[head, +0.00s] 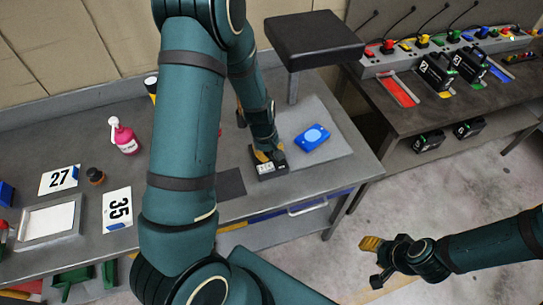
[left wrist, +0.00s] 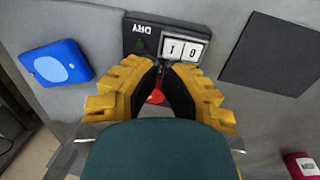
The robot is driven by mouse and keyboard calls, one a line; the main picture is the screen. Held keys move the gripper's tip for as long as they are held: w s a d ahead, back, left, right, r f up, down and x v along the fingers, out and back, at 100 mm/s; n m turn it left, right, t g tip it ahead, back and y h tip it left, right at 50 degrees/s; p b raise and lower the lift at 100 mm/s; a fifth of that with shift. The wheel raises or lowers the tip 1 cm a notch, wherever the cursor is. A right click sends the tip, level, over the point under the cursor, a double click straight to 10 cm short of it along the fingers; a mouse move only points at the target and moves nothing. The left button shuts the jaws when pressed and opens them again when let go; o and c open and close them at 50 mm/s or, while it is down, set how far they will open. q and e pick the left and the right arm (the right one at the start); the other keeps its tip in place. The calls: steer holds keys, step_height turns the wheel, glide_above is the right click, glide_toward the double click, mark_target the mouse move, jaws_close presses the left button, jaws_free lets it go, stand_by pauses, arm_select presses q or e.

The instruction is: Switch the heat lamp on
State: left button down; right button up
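The heat lamp (head: 313,40) has a flat black square head on a grey post, standing at the back right of the left bench. A small black timer box (head: 268,171) lies on the bench in front of it. In the left wrist view this box (left wrist: 167,45) reads "DRY" with white digit tiles, and a red part (left wrist: 156,96) shows between my fingers. My left gripper (left wrist: 165,72) is at the box's near edge, fingers a little apart; contact cannot be told. In the head view the left gripper (head: 267,154) partly covers the box. My right gripper (head: 372,262) is open and empty over the floor.
A blue device (head: 312,137) lies on the grey mat (head: 338,150) right of the box. A dark pad (head: 230,183) lies left of it. A pink bottle (head: 124,138), number cards (head: 59,180) and a tray (head: 50,221) are farther left. Another bench (head: 400,120) stands at right.

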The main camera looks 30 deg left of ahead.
arm_select(q)
steer(key=r, duration=0.4)
steer(key=shift+s+d+r, duration=0.1)
steer(key=shift+s+r, duration=0.15)
steer(key=shift+s, duration=0.15)
step_height(320, 180, up, 7)
glide_above(269, 165)
steer(key=a, duration=0.1)
steer(key=shift+s+f, duration=0.15)
steer(key=shift+s, duration=0.05)
arm_select(e)
steer(key=shift+s+d+r, duration=0.1)
steer(key=shift+d+r, duration=0.05)
steer(key=shift+d, duration=0.15)
arm_select(q)
steer(key=b, duration=0.7)
steer(key=shift+s+a+f+b, duration=0.1)
steer(key=shift+a+f+b, duration=0.15)
steer(key=shift+b, duration=0.15)
arm_select(e)
step_height(269, 165, down, 8)
steer(key=a, duration=0.1)
steer(key=shift+w+a, duration=0.2)
steer(key=shift+w, duration=0.2)
